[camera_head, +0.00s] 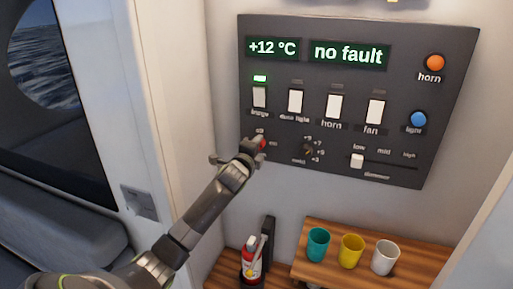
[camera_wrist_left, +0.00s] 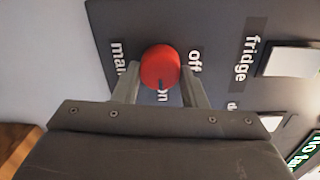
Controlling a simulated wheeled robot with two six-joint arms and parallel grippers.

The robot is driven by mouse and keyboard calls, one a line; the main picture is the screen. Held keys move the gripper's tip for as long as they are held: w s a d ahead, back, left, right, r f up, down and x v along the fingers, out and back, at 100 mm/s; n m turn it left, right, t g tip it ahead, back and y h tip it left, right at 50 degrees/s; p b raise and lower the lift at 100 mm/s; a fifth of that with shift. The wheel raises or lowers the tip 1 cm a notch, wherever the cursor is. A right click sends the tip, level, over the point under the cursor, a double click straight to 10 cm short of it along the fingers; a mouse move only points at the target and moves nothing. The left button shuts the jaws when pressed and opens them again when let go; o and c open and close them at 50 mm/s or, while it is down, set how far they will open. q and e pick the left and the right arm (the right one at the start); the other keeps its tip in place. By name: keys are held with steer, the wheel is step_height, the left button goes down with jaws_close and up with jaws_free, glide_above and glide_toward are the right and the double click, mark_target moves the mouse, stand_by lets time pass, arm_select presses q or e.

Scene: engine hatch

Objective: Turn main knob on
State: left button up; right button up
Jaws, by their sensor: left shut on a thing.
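The red main knob (camera_wrist_left: 160,66) sits on the dark panel in the left wrist view, with the labels "main" at its left, "off" at its right and "on" below it. A short dark mark on the knob's lower part points towards "on". My left gripper (camera_wrist_left: 159,82) is shut on the knob, one finger on each side. In the head view my left gripper (camera_head: 256,146) reaches the panel's lower left and hides most of the knob (camera_head: 263,143). My right gripper is in neither view.
The control panel (camera_head: 455,70) carries several white switches, a lit green lamp (camera_head: 260,78), an orange horn button (camera_head: 435,62), a blue light button (camera_head: 418,119), another knob (camera_head: 308,149) and a dimmer slider (camera_head: 357,160). Below are cups on a wooden shelf (camera_head: 330,270) and an extinguisher (camera_head: 251,262).

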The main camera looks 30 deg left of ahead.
arm_select(q)
steer(key=shift+f+m, duration=0.15)
steer(key=shift+m, duration=0.25)
steer(key=o, duration=1)
steer(key=shift+c, duration=0.2)
steer(key=b+v, duration=0.5)
steer(key=v, duration=1.2)
steer(key=shift+s+b, duration=0.2)
steer(key=shift+b, duration=0.1)
steer(key=shift+d, duration=0.1)
